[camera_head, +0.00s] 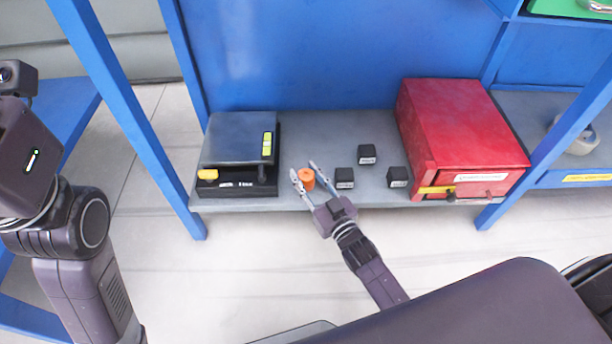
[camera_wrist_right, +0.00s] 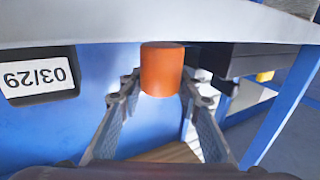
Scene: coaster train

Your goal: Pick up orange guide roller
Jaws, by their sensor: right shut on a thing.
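The orange guide roller (camera_head: 307,180) is a small upright orange cylinder at the front of the grey shelf, between the dark box and the black cubes. My right gripper (camera_head: 304,169) reaches in from the front and is shut on the roller, one finger on each side. In the right wrist view the roller (camera_wrist_right: 162,70) sits between the two fingertips of the right gripper (camera_wrist_right: 159,88). I cannot tell whether the roller still touches the shelf. My left arm stands at the left of the head view; its fingers are not visible.
A dark box with yellow parts (camera_head: 238,150) stands left of the roller. Three small black labelled cubes stand to the right, the closest (camera_head: 344,178) near my right gripper. A red cabinet (camera_head: 460,120) stands farther right. Blue posts (camera_head: 120,100) frame the grey shelf (camera_head: 320,125).

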